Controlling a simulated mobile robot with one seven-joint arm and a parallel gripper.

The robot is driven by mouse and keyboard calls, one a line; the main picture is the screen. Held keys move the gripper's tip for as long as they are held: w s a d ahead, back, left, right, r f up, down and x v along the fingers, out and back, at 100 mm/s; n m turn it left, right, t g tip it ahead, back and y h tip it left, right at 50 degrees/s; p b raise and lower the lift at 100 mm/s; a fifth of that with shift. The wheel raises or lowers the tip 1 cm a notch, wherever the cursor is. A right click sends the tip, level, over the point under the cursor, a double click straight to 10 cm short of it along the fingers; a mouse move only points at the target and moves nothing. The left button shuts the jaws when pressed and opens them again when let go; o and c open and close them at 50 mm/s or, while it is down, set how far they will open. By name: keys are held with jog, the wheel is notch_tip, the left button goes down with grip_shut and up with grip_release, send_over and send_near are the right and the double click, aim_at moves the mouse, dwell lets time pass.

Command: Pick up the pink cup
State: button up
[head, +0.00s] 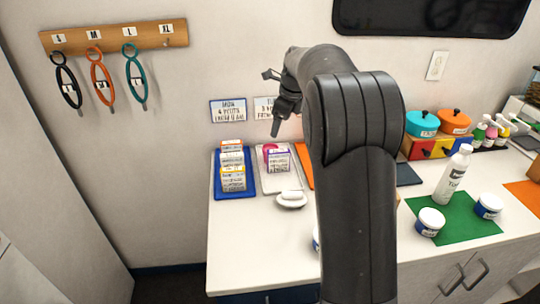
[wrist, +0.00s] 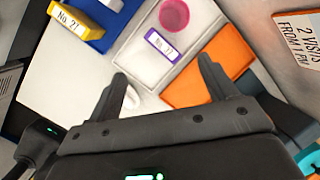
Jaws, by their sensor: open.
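The pink cup (wrist: 174,14) shows near the top of the wrist view as a round pink rim and inside. It stands in the white tray (wrist: 203,22), beside a white box with a purple label (wrist: 160,46). In the head view the cup (head: 268,149) is a small pink patch at the back of the tray, partly hidden by the box. My gripper (wrist: 165,75) is open, with nothing between its fingers. In the head view my gripper (head: 273,103) is above the counter near the wall, apart from the cup.
A blue tray (head: 234,194) with several labelled boxes stands left of the white tray. A white dish (head: 291,200) sits in front. An orange mat (wrist: 200,92) lies to the right. Bottle (head: 455,175) and tubs (head: 430,222) stand on a green mat (head: 462,228). The counter's front left is clear.

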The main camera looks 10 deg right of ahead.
jog(key=shift+w+a+f+m+g, duration=0.1)
jog(key=shift+w+a+f+m, duration=0.5)
jog(key=shift+w+f, duration=1.55)
jog(key=shift+w+a+f+m+g, duration=0.15)
jog(key=shift+w+f+m, duration=0.7)
jog(key=shift+f, duration=2.65)
jog(key=shift+w+a+f+m+g, duration=0.1)
jog(key=shift+w+a+f+m, duration=0.3)
jog(key=shift+w+f+m, duration=1.6)
jog(key=shift+s+f+n, duration=0.65)
jog(key=shift+f+n, duration=0.2)
jog(key=shift+n, duration=0.3)
jog(key=shift+c, duration=0.5)
jog(key=c, duration=1)
jog(key=shift+o, duration=0.2)
